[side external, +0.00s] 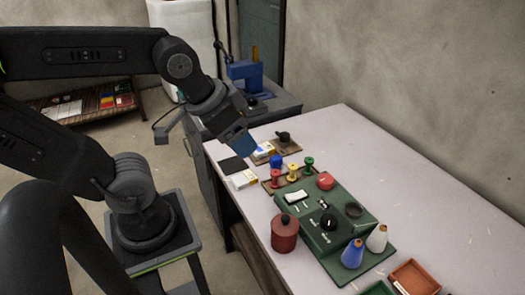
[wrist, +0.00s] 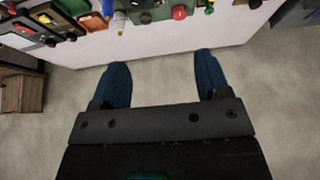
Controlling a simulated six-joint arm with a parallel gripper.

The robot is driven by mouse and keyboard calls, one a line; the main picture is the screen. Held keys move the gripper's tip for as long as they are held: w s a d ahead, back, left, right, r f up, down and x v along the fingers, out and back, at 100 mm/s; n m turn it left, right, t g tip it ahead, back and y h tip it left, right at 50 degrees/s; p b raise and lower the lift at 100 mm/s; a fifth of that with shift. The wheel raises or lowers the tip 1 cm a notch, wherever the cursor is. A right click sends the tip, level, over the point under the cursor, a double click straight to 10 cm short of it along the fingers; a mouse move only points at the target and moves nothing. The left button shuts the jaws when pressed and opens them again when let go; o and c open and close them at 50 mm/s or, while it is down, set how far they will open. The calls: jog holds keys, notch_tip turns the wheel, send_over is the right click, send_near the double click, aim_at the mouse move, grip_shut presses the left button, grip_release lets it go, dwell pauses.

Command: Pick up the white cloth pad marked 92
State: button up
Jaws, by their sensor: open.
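My gripper (side external: 241,146) hangs above the far left part of the table, with its blue fingers pointing down. In the wrist view its two blue fingers (wrist: 162,72) are spread wide with nothing between them. A flat white piece with a yellow edge (side external: 241,180) lies near the table's left edge, below my gripper. Another white and yellow piece (side external: 263,150) lies on a brown mat farther back. I cannot read a 92 on either, so I cannot tell which is the cloth pad.
A dark square (side external: 233,166) lies beside the front white piece. Coloured spools (side external: 291,172), a green block (side external: 320,219), a dark red jar (side external: 284,233) and blue and white cones (side external: 353,254) crowd the middle.

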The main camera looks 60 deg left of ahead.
jog(key=o, duration=0.3)
jog(key=shift+o, duration=0.2)
